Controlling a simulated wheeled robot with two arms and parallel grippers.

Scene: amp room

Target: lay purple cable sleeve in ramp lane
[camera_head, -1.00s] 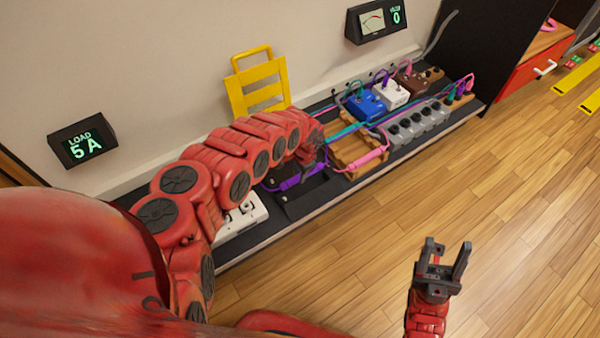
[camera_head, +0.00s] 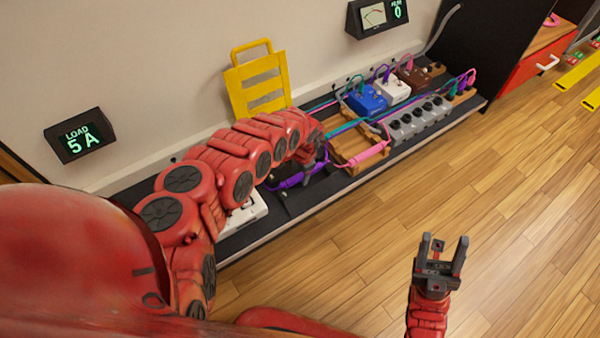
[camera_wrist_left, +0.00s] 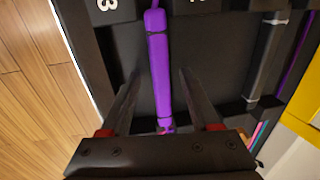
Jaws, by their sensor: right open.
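The purple cable sleeve (camera_head: 289,182) lies along the black ramp (camera_head: 312,201) on the low platform. In the left wrist view the sleeve (camera_wrist_left: 159,62) runs straight up the picture, over a dark lane floor (camera_wrist_left: 205,58) beside ridges with white numbers. My left gripper (camera_wrist_left: 158,95) is open, with one finger on each side of the sleeve and a gap to both. In the head view my left gripper (camera_head: 314,170) is over the sleeve's right end, partly hidden by its own wrist. I cannot tell whether the sleeve rests fully on the lane floor. My right gripper (camera_head: 440,258) is open and empty over the wooden floor.
A wooden frame with a pink sleeve (camera_head: 366,155) stands right of the ramp. Beyond are a grey socket strip (camera_head: 418,120) and blue (camera_head: 367,99), white (camera_head: 394,91) and brown boxes with cables. A yellow rack (camera_head: 258,88) leans at the wall. The wooden floor in front is clear.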

